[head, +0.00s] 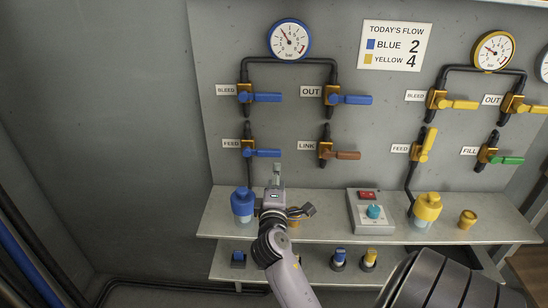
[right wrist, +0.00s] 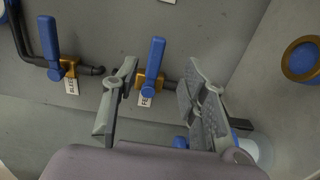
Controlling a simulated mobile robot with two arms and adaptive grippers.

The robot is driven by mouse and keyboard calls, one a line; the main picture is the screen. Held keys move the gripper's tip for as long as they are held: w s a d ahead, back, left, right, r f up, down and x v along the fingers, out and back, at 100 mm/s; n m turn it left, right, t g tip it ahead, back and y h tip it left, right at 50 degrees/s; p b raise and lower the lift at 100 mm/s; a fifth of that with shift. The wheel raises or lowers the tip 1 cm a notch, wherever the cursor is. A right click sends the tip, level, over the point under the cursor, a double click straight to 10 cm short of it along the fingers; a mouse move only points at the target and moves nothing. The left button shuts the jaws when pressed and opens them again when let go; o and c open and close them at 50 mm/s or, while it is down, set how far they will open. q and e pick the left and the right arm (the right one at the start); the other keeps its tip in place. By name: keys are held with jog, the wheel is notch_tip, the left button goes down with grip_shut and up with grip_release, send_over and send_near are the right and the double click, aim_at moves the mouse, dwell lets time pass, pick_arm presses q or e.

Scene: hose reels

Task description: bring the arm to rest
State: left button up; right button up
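My right gripper (head: 277,172) is in front of the panel in the head view, just below and right of the blue FEED handle (head: 265,153). In the right wrist view its two fingers (right wrist: 165,85) stand apart. The blue FEED handle (right wrist: 154,62) shows upright in the picture between them, but I cannot tell its distance from the fingers. Nothing is seen held. The blue FEED, blue BLEED (head: 266,97), blue OUT (head: 355,100) and reddish-brown LINK (head: 347,155) handles lie sideways in the head view. My left gripper is not in view.
A blue-capped bottle (head: 242,202), a grey box (head: 371,212) with a teal knob, a yellow-capped bottle (head: 427,208) and a brass cup (head: 467,219) stand on the upper shelf (head: 330,230).

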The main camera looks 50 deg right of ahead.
jog(key=s+a+f+m+g+y, duration=0.45)
jog(key=s+a+f+y, duration=0.45)
jog(key=a+f, duration=0.5)
jog(key=s+a+f+m+g+y, duration=0.2)
jog(key=s+a+f+g+y, duration=0.25)
jog(key=s+a, duration=0.85)
notch_tip(320, 180, down, 26)
jog(key=s+f+p, duration=0.1)
jog(key=s+p, duration=0.1)
jog(key=s, duration=0.1)
jog(key=s+d+f+g+p, duration=0.1)
jog(key=s+d+f, duration=0.2)
jog(key=s+f, duration=0.9)
jog(key=s+n, duration=0.1)
jog(key=s, duration=0.2)
jog(key=shift+s+f+g, duration=0.2)
jog(key=shift+g, duration=0.1)
